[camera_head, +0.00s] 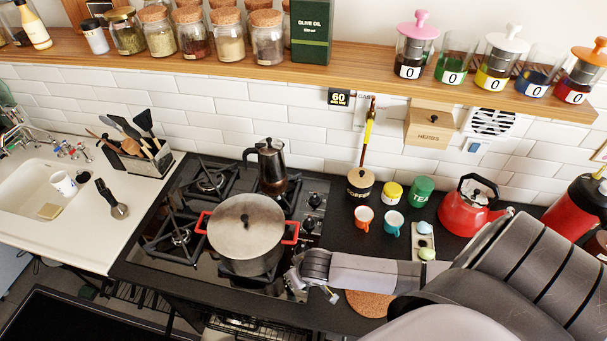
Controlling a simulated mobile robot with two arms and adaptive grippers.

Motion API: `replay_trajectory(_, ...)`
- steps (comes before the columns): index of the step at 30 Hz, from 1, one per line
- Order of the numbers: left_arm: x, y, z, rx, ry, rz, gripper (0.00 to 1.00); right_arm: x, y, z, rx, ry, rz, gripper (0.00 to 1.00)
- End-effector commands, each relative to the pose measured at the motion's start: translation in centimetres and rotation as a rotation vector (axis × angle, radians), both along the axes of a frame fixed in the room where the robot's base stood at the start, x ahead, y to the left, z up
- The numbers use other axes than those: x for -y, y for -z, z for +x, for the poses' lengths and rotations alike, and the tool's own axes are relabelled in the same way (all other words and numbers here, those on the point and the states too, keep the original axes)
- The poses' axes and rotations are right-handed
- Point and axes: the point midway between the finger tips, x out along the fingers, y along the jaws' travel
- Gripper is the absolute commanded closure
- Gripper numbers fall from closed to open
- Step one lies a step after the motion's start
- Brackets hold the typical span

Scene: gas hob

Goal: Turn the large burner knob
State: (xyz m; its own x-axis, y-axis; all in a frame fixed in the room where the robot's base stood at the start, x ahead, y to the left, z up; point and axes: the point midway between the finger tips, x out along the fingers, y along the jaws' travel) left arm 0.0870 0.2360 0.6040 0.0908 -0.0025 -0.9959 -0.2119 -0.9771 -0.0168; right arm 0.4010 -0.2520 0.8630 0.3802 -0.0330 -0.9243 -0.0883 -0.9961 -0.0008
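The gas hob (165,262) is set in the black counter, with a column of dark knobs along its right side. The upper knob (314,200) and one below it (309,224) show clearly. The knobs nearer the front are partly hidden by the pot handle and my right gripper. I cannot tell which knob is the large burner's. My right gripper (312,291) is at the hob's front right corner, pointing down, with its fingers apart. It appears empty and is nearer the front than the visible knobs. My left gripper is not in view.
A large lidded pot (246,226) with red handles stands on the hob, close to the knobs. A moka pot (271,168) stands behind it. Cups (364,216), jars and a red kettle (470,203) stand right of the hob. A cork mat (368,302) lies beneath my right arm.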

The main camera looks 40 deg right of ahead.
Motion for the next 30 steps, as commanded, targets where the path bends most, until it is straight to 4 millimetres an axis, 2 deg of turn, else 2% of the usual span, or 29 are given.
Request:
replay_trajectory(9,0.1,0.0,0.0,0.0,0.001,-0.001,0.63,-0.2,-5.6,-2.3,0.002,-0.002,0.0,0.69)
replay_trajectory(15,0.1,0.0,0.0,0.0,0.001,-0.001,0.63,-0.2,-8.1,-3.4,0.0,-0.001,0.0,0.69)
replay_trajectory(21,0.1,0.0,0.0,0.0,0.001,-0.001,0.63,-0.3,-9.1,-3.8,0.0,-0.001,0.0,0.69)
replay_trajectory(30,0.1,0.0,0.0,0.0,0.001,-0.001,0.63,-0.3,-9.2,-3.8,0.0,0.0,-0.001,0.69)
